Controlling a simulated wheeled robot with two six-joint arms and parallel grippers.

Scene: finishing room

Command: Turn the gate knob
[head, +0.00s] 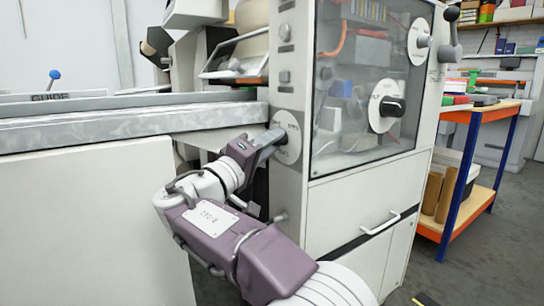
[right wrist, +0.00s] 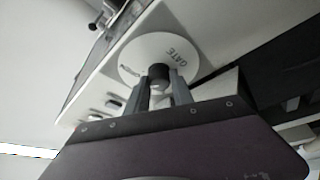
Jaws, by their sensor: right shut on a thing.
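The gate knob is a small dark knob (right wrist: 158,76) on a round white dial plate (right wrist: 146,50) marked GATE in the right wrist view. In the head view the dial plate (head: 288,137) sits on the grey front strip of the machine, partly hidden by my gripper. My right gripper (head: 272,137) reaches the dial from the left. In the right wrist view its two fingers (right wrist: 160,84) are shut on the knob, one on each side. The knob itself is hidden in the head view. My left gripper is not in view.
The machine cabinet (head: 345,205) has a glass window with another black knob (head: 392,106) behind or on it and a drawer handle (head: 380,223) below. A grey bed with a GUIDE label (head: 50,97) lies left.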

